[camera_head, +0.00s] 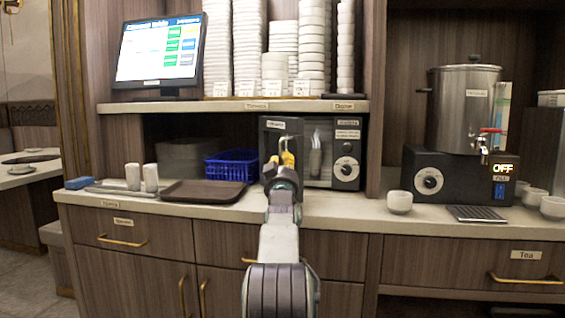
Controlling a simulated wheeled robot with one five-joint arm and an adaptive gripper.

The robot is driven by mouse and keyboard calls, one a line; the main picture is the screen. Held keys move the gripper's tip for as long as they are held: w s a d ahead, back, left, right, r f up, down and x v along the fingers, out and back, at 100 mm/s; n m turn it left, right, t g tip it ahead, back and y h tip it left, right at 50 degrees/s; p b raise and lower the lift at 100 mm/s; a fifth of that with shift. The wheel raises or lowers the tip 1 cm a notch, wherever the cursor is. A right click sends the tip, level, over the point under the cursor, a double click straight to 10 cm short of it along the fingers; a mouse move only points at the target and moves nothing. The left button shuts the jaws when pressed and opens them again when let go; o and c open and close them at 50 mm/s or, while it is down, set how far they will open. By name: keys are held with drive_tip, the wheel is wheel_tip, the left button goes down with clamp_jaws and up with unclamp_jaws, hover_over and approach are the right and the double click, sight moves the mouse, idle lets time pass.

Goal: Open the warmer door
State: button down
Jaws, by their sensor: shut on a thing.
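The warmer (347,150) is a small dark box with a knob, in the lower shelf bay at the middle. A dark labelled panel (273,136), which looks like its door, stands at its left side. It seems to be swung out from the front, though my arm covers part of it. A pale upright shape shows in the glassy area right of the panel. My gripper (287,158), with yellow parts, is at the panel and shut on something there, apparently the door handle. The handle itself is hidden behind my gripper.
A blue basket (231,166) and a brown tray (203,192) are to the left on the counter. White cups (399,202) and a steel urn (465,108) on a dark base are to the right. Stacked white dishes (281,55) stand on the shelf above.

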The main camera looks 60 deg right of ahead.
drive_tip(key=c, duration=1.1)
unclamp_jaws()
drive_tip(key=shift+v, duration=5.95)
